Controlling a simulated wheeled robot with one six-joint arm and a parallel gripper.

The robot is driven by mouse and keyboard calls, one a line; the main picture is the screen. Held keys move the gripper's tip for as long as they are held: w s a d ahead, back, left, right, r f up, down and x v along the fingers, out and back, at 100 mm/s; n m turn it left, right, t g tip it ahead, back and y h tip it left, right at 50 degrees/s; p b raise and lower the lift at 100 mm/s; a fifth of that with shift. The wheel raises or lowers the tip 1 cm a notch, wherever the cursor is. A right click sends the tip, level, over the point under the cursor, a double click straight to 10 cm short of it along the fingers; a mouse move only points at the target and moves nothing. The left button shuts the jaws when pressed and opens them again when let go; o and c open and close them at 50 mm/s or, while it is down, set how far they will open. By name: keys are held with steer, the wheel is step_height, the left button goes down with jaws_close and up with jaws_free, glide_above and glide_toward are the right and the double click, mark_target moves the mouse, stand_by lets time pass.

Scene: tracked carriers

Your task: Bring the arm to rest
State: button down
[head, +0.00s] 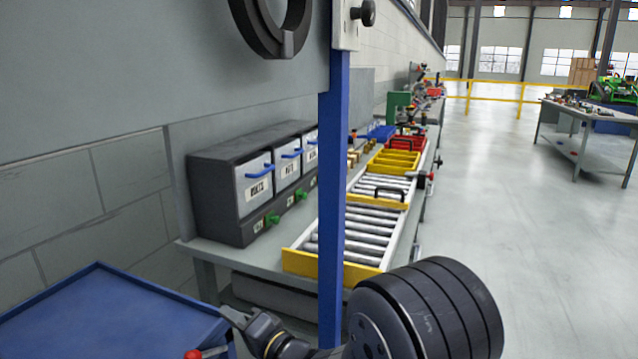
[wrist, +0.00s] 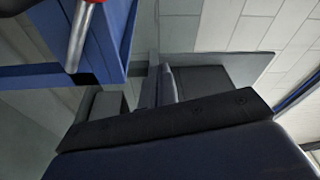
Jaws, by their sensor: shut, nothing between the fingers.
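My arm shows at the bottom of the head view, with a large black ribbed joint at right and a thinner wrist running left from it. My gripper (head: 232,316) is at the left end of that wrist, close to the right edge of a blue-topped surface (head: 95,315). It is shut and holds nothing. I cannot tell from the picture whether it touches the blue edge. In the wrist view, a dark bar and a broad dark blue-grey shape fill the lower part, and I cannot tell surely what they are.
A blue post (head: 333,200) stands just behind my arm. Beyond it a bench carries a dark cabinet (head: 222,205) and a roller track (head: 352,248) with yellow ends. A red-tipped lever (head: 194,354) is below my gripper; one shows in the wrist view (wrist: 82,35). Open floor lies right.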

steer(key=shift+w+d+m+p, duration=0.7)
steer(key=shift+w+p, duration=0.05)
steer(key=shift+w, duration=0.25)
steer(key=shift+w+d+m+p, duration=0.65)
steer(key=shift+w+m+p, duration=0.1)
steer(key=shift+w, duration=0.2)
steer(key=shift+h, duration=0.4)
